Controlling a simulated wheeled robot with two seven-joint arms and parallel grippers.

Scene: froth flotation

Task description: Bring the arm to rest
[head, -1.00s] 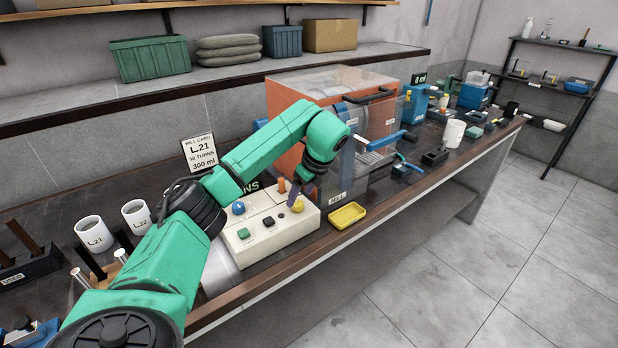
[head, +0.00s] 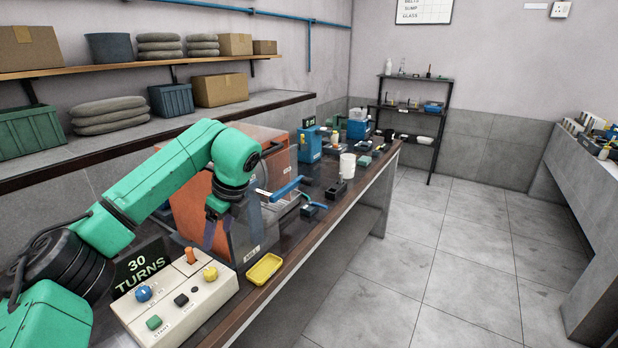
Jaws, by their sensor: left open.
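My green left arm comes in from the left and bends down at the wrist. My left gripper (head: 217,232) is open and empty, pointing down in front of the orange mill (head: 190,205), just behind the yellow knob of the cream control box (head: 205,299). It looks apart from the knob; its exact height is hard to tell. The box carries blue, orange and yellow knobs and green and black buttons. A black display (head: 140,264) behind it reads "30 TURNS". My right gripper is not in view.
A yellow tray (head: 264,269) sits at the bench's front edge. A blue-handled crank (head: 286,189), a white cup (head: 347,166) and blue devices (head: 310,145) stand farther along. The tiled floor (head: 450,250) on the right is clear.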

